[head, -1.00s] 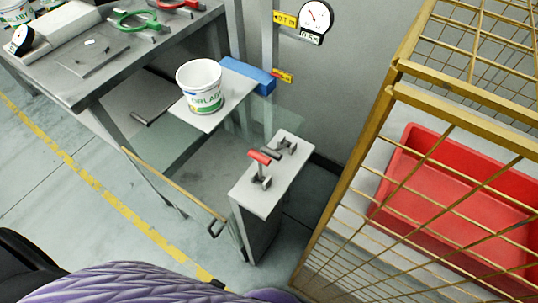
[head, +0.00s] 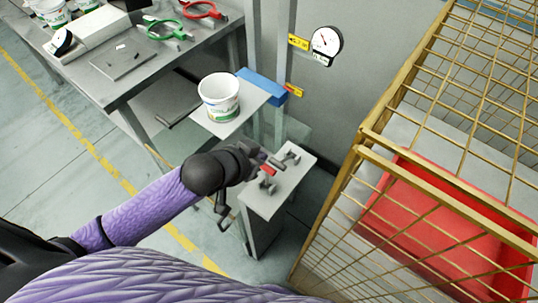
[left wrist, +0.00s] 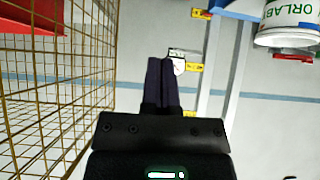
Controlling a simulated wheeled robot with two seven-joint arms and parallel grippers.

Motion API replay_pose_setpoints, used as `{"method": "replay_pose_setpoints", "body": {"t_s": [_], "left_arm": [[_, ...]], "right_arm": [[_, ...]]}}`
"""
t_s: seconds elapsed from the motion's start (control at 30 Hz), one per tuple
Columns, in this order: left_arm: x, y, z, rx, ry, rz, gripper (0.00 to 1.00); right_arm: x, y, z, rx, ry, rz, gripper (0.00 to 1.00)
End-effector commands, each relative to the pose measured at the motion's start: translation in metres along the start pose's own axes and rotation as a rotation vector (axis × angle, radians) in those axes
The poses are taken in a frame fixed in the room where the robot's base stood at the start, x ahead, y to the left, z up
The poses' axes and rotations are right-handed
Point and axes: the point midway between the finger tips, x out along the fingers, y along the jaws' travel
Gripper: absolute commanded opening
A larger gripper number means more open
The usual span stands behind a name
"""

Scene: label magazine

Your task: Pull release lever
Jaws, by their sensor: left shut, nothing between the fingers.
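A lever with a red grip (head: 272,164) stands on a pale pedestal top (head: 264,204) in the head view. A dark clamp-like fitting (head: 291,158) sits behind it on the same top. My left gripper (head: 258,158) is at the red grip, partly overlapping it in the picture; I cannot tell whether they touch. In the left wrist view its two dark fingers (left wrist: 161,84) are together with nothing between them. The lever does not show in the left wrist view. My right gripper is not in view.
A white tub (head: 219,97) stands on a small shelf behind the pedestal. A yellow wire cage (head: 362,140) with a red bin (head: 400,225) is close on the right. A gauge (head: 326,40) hangs on the wall. A grey workbench (head: 140,75) is at upper left.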

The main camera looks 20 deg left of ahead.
Motion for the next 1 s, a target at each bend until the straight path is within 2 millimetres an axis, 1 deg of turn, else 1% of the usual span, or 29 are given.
{"method": "replay_pose_setpoints", "body": {"t_s": [0.07, 0.27, 0.37, 0.47, 0.8, 0.87, 0.9, 1.0], "left_arm": [[0.001, -0.001, -0.003, 0.001, 0.01, 0.004, 0.0], [0.001, -0.001, -0.002, 0.0, 0.009, 0.004, 0.0], [0.005, -0.001, -0.002, -0.001, 0.01, 0.003, 0.0], [0.018, -0.002, -0.001, -0.002, 0.01, 0.002, 0.0], [0.094, -0.001, 0.0, -0.002, 0.009, 0.002, 0.0], [0.106, -0.001, 0.0, 0.0, 0.009, 0.003, 0.0], [0.098, -0.001, 0.005, 0.001, 0.004, 0.003, 0.0], [0.086, -0.001, 0.016, 0.002, 0.006, 0.003, 0.0]], "right_arm": [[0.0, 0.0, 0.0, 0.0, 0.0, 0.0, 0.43], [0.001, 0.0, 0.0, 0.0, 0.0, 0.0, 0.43], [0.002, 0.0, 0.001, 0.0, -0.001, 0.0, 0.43], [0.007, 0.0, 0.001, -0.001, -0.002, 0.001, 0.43], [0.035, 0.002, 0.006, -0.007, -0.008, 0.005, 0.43], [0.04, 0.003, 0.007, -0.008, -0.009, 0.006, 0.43], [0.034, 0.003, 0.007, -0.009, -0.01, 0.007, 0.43], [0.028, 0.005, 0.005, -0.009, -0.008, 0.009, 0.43]]}}
